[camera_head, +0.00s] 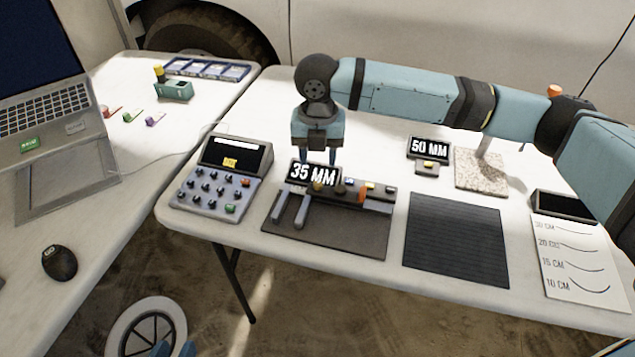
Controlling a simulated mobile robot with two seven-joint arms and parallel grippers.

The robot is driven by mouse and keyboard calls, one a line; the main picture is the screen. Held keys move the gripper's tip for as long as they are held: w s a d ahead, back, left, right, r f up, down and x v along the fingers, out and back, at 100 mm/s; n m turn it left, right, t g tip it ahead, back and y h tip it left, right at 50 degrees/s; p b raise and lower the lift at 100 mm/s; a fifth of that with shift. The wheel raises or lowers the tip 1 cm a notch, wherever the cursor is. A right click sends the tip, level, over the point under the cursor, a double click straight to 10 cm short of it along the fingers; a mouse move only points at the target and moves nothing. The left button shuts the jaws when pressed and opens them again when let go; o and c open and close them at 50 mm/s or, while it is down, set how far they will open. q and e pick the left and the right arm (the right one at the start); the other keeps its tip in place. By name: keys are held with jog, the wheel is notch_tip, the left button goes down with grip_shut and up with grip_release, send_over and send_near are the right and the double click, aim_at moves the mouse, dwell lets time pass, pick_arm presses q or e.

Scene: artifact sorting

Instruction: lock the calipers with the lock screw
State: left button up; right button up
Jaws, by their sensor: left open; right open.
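The calipers (345,197) lie on a dark mat (345,236) on the white table, with two grey jaws (291,211) at their left. Behind them stands a display (301,171) reading 35 MM. A small gold knob (318,186) on the calipers, in front of the display, looks like the lock screw; an orange piece (362,192) sits further right on the beam. My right gripper (321,160) points down just above and behind the display, open and empty, apart from the knob. My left gripper (174,350) shows only its blue fingertips at the bottom edge, open and far from the calipers.
A keypad device (215,190) stands left of the calipers. To the right are a black ribbed mat (456,240), a 50 MM display (429,148), a stone slab (481,170) and a paper chart (578,262). A laptop (45,105) and mouse (59,263) are on the left table.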

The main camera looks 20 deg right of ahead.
aim_at(318, 184)
notch_tip(318, 184, down, 6)
jog(key=shift+f+b, duration=0.1)
jog(key=shift+b, duration=0.55)
jog(key=shift+f, duration=0.5)
pick_arm(q)
jog(key=shift+w+d+r+t+h, duration=0.15)
jog(key=shift+w+d+r+t, duration=0.1)
jog(key=shift+r, duration=0.15)
jog(key=shift+w+d+r+t+h, duration=0.15)
jog(key=shift+d+r+t, duration=0.1)
jog(key=shift+r, duration=0.1)
jog(key=shift+a, duration=0.1)
pick_arm(e)
grip_shut()
